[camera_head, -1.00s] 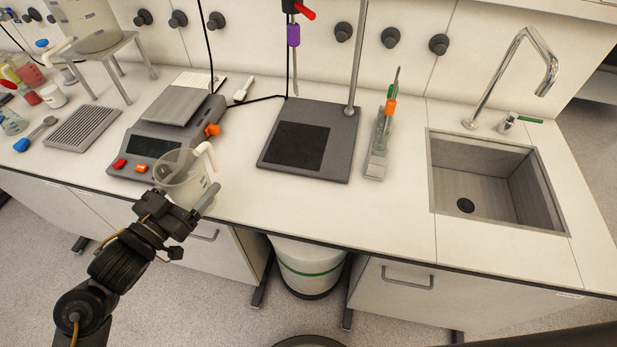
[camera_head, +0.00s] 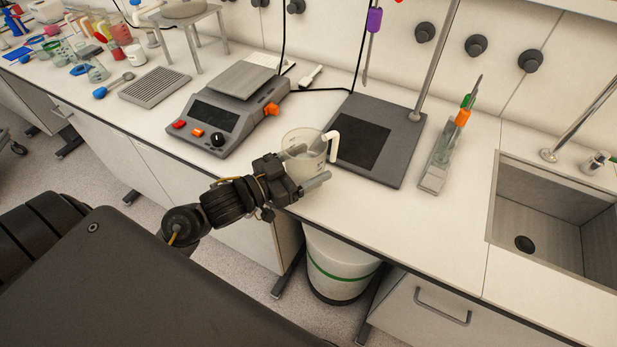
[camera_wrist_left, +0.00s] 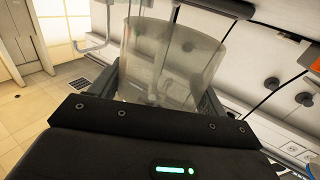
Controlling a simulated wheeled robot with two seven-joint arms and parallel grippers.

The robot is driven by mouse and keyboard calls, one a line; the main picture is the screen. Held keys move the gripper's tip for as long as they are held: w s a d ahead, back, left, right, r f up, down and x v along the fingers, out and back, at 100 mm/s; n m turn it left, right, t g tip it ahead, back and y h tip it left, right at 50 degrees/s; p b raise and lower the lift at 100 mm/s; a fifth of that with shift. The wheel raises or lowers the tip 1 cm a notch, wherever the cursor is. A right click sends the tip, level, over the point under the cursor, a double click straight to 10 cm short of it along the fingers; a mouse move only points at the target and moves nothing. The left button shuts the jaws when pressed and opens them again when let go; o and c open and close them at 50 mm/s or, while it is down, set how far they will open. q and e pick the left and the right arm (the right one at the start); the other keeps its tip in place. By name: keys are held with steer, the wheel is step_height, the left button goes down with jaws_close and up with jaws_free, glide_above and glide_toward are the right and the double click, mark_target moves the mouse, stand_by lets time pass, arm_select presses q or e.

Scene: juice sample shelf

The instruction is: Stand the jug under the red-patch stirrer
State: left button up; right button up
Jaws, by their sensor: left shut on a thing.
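The jug (camera_head: 303,152) is clear with a white handle on its right. My left gripper (camera_head: 304,170) is shut on the jug and holds it near the counter's front edge, left of the stirrer base; I cannot tell whether it touches the counter. In the left wrist view the jug (camera_wrist_left: 168,60) stands between the fingers. The stirrer has a dark grey base (camera_head: 398,122) with a black square pad (camera_head: 362,138), an upright rod (camera_head: 437,60) and a hanging shaft with a purple part (camera_head: 375,20). A bit of red shows at the top edge. My right gripper is not in view.
A balance (camera_head: 225,108) with an orange knob stands left of the jug. A narrow holder (camera_head: 436,165) with green and orange tools stands right of the stirrer. A sink (camera_head: 545,205) is at the right. A white bin (camera_head: 338,262) stands under the counter.

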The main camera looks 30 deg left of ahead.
arm_select(q)
steer(key=shift+f+b, duration=0.35)
steer(key=shift+f, duration=0.55)
steer(key=shift+r, duration=0.15)
